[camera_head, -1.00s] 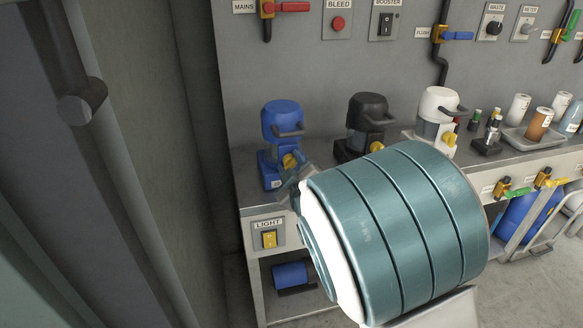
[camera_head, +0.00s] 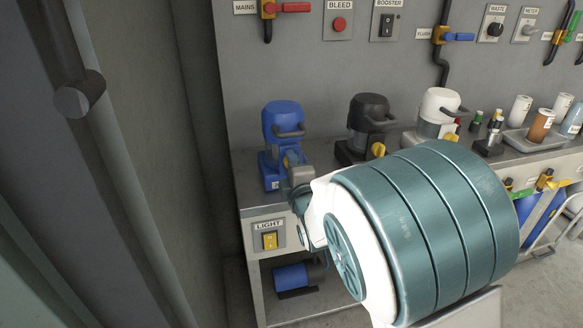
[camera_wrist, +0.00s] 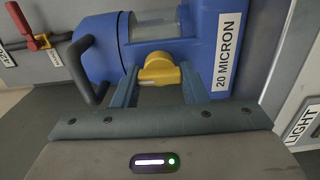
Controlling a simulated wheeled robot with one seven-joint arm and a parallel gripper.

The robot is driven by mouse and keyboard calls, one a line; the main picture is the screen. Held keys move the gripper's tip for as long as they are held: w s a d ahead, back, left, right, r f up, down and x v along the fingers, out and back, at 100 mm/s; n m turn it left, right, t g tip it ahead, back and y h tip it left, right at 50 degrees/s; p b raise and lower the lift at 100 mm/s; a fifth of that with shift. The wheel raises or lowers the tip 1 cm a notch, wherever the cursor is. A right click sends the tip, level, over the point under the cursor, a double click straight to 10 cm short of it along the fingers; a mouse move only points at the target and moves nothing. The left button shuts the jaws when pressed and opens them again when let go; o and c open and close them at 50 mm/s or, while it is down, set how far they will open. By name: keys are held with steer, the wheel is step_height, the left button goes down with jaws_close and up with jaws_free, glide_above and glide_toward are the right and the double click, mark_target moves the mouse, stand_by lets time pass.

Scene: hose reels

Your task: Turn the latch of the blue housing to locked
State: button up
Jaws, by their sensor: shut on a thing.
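The blue housing (camera_head: 283,123) stands upright at the left end of the bench, with a dark handle on its front. It also fills the upper part of the wrist view (camera_wrist: 211,40), where its "20 MICRON" label shows. Its yellow latch (camera_wrist: 160,69) sits between the two fingers of my gripper (camera_wrist: 157,82), which are shut on it. In the head view my gripper (camera_head: 290,160) reaches the front of the blue housing and hides most of the latch. I cannot tell the latch's exact turn from these views.
A black housing (camera_head: 368,112) and a white housing (camera_head: 438,106), with yellow latches, stand to the right on the bench (camera_head: 240,190). A light switch (camera_head: 269,240) is on the bench front below. A wall is close on the left.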

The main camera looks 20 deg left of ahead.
steer(key=shift+n, duration=0.3)
steer(key=o, duration=1)
steer(key=b+v, duration=0.6)
steer(key=v, duration=0.7)
steer(key=shift+s+d+f, duration=0.1)
steer(key=shift+s+d, duration=0.05)
steer(key=shift+s, duration=0.25)
